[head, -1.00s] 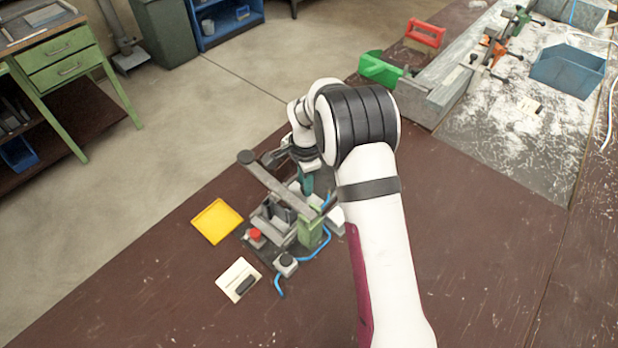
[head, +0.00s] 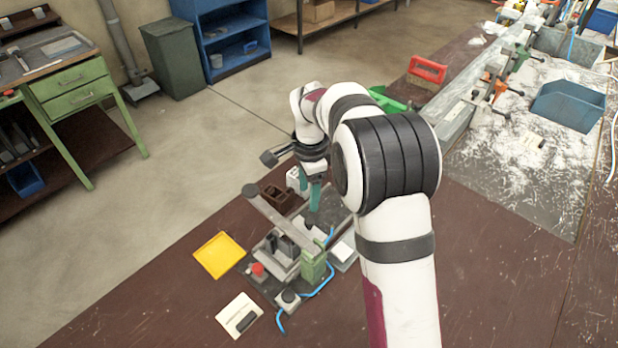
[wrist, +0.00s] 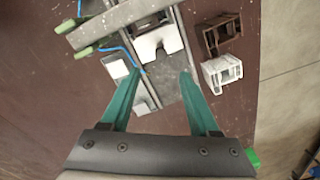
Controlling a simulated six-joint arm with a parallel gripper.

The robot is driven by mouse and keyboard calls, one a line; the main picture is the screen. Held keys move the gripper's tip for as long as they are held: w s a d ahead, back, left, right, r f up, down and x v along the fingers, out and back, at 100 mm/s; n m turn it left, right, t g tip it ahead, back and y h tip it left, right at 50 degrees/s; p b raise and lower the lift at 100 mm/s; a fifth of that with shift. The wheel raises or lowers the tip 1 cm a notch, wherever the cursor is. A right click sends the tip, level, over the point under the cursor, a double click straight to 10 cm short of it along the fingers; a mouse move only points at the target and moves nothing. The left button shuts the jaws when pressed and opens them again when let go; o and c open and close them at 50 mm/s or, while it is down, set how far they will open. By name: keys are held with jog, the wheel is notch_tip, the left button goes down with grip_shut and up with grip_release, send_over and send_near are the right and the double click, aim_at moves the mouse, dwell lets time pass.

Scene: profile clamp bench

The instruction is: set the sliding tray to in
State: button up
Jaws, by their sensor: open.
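The clamp fixture (head: 283,262) stands on the brown bench, with a long grey bar (head: 275,218) above it and a green post (head: 313,262). In the wrist view, a pale notched block, seemingly the sliding tray (wrist: 158,42), sits on a grey rail (wrist: 167,88), partly under the grey bar (wrist: 118,22). My gripper (wrist: 161,74) has its two teal fingers spread apart with nothing between them. The rail runs below and between them. In the head view my gripper (head: 309,192) is above the far end of the fixture. How far the tips are from the tray is unclear.
A brown hollow block (wrist: 221,34) and a white hollow block (wrist: 221,73) lie right of the rail in the wrist view. A yellow tray (head: 219,255), red button (head: 257,269), white plate (head: 239,315) and blue hose (head: 318,288) are near the fixture.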

notch_tip(320, 180, up, 5)
jog(key=shift+s+r, duration=0.1)
jog(key=shift+r, duration=0.05)
jog(key=s+d+r+n, duration=0.2)
jog(key=s+r, duration=0.1)
jog(key=s, duration=0.5)
jog(key=s+d+r+n, duration=0.1)
jog(key=s+r+n, duration=0.15)
jog(key=s, duration=0.55)
jog(key=s+f+n+y, duration=0.1)
jog(key=s+f+n, duration=0.2)
jog(key=s, duration=1.4)
jog(key=shift+s+d+f+n+g+y, duration=0.2)
jog(key=shift+s+d+n+g+y, duration=0.15)
jog(key=shift+n, duration=0.3)
jog(key=shift+w, duration=0.15)
